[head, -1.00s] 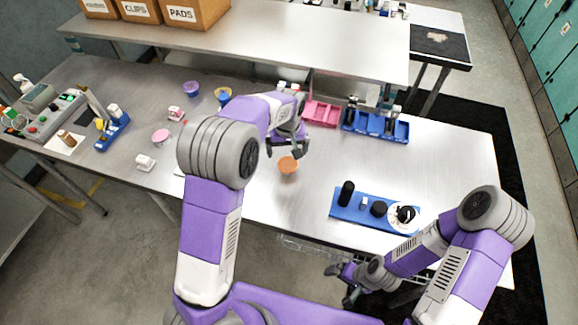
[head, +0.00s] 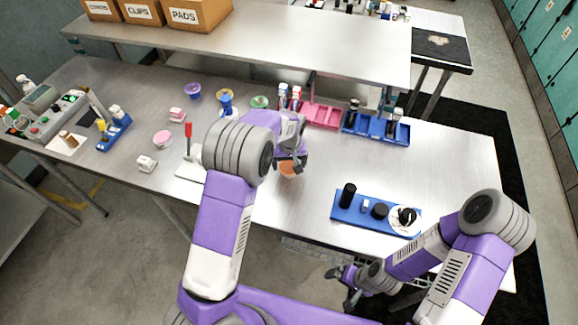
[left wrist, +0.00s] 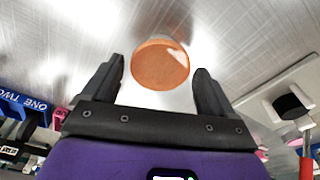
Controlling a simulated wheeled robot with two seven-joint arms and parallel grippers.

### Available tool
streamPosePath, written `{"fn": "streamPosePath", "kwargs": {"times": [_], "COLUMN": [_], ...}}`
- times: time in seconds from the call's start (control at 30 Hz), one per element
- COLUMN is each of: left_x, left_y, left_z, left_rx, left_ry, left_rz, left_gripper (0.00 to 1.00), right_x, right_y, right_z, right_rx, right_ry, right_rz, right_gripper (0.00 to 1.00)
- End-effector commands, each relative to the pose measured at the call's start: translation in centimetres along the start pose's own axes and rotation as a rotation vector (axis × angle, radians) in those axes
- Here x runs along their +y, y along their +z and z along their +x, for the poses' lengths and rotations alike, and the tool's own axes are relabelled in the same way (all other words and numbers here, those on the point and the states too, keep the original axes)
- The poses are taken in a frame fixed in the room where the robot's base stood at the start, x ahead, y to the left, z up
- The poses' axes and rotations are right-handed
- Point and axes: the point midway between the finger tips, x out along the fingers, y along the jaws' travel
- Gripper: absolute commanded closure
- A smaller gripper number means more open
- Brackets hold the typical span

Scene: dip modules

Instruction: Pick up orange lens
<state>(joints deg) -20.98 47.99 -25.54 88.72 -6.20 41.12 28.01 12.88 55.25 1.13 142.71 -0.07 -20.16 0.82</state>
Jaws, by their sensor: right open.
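The orange lens (head: 289,169) is a round disc lying on the metal table, partly covered by my left gripper (head: 291,158) in the head view. In the left wrist view the orange lens (left wrist: 160,64) shows just ahead of and between the fingertips of my left gripper (left wrist: 160,78). That gripper is open, with a gap on each side of the lens. My right gripper (head: 345,286) is open and empty, low in front of the table, well away from the lens.
A blue tray with black parts (head: 345,210) stands to the right. Pink (head: 322,114) and blue bins (head: 376,128) stand behind. A red-handled device (head: 188,150) and a pink lens (head: 162,138) are to the left.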

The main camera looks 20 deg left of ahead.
Motion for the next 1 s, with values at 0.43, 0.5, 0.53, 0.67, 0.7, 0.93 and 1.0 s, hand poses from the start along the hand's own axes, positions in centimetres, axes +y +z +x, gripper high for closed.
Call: {"fn": "streamPosePath", "kwargs": {"times": [0.43,0.5,0.53,0.67,0.7,0.93,1.0], "left_x": [0.0,0.0,0.0,0.1,0.1,0.1,0.0], "left_y": [0.0,0.0,-0.1,-0.3,-0.4,-1.0,-1.1], "left_z": [0.0,-0.2,-0.4,-2.2,-3.0,-7.6,-8.6], "left_rx": [0.0,0.001,0.001,0.004,0.004,0.003,0.003], "left_ry": [0.0,0.0,0.0,0.002,0.002,0.002,0.002], "left_rz": [0.0,0.0,0.0,0.001,0.001,0.0,0.0], "left_gripper": [0.56,0.56,0.56,0.56,0.56,0.56,0.56], "right_x": [0.0,0.0,0.0,0.0,-0.1,-0.1,-0.2], "right_y": [0.0,0.0,0.0,0.0,0.0,0.0,0.0], "right_z": [0.0,0.0,0.0,-0.1,-0.1,-0.4,-0.4], "right_rx": [0.0,0.0,0.0,0.0,0.0,0.0,0.0], "right_ry": [0.0,0.0,0.0,0.0,0.0,0.0,0.0], "right_rz": [0.0,0.0,0.0,0.0,0.0,0.0,0.0], "right_gripper": [0.02,0.02,0.02,0.02,0.02,0.02,0.02]}}
